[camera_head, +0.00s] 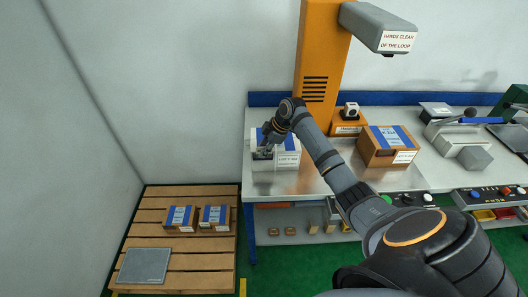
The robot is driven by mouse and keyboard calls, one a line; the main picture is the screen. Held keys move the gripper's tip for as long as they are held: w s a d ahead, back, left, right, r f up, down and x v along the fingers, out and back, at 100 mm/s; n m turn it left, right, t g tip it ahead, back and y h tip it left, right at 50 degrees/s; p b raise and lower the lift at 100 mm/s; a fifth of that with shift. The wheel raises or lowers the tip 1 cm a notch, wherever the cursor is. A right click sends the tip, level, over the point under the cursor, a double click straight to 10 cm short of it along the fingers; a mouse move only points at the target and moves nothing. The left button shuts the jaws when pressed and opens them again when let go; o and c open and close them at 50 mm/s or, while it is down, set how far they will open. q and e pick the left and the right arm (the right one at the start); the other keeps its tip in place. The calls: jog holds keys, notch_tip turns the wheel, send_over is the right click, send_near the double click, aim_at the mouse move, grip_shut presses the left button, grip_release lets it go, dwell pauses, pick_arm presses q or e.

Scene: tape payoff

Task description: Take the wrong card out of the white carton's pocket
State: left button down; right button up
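The white carton (260,164) stands at the left end of the steel worktable, with blue tape on its top. A white card or label with dark "LOT" lettering (287,159) shows on its front right side. I cannot make out the pocket's edges or whether this card sits in it. My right arm reaches in from the lower right, and my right gripper (265,150) points down at the carton's top front left, left of the lettered card. Its fingertips are small and partly merge with the carton, so their opening and any contact are unclear. My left gripper is not in view.
A brown carton with blue tape (387,146) stands right of the arm. An orange column (320,65) with a grey overhead head rises behind the table. A wooden pallet (190,258) on the floor at left holds two taped boxes and a grey plate.

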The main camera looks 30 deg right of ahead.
grip_shut()
